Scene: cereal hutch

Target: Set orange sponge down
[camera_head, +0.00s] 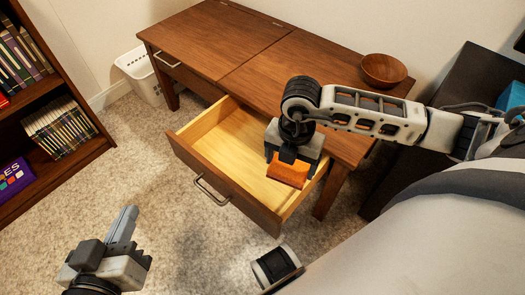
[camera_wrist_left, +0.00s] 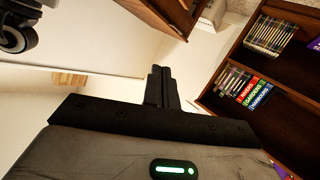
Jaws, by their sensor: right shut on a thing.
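The orange sponge (camera_head: 290,173) is in my right gripper (camera_head: 287,156), over the right part of the open drawer (camera_head: 228,140). The right gripper is shut on it and points down. I cannot tell whether the sponge touches the drawer floor. My left gripper (camera_head: 127,226) is low at the lower left, over the carpet and away from the drawer. Its fingers are together and empty, as the left wrist view (camera_wrist_left: 161,88) also shows.
The drawer belongs to a brown wooden desk (camera_head: 225,45) with a wooden bowl (camera_head: 384,70) on its right end. A white basket (camera_head: 140,73) stands left of it. A bookshelf (camera_head: 75,160) is at the far left. Carpet lies clear between shelf and drawer.

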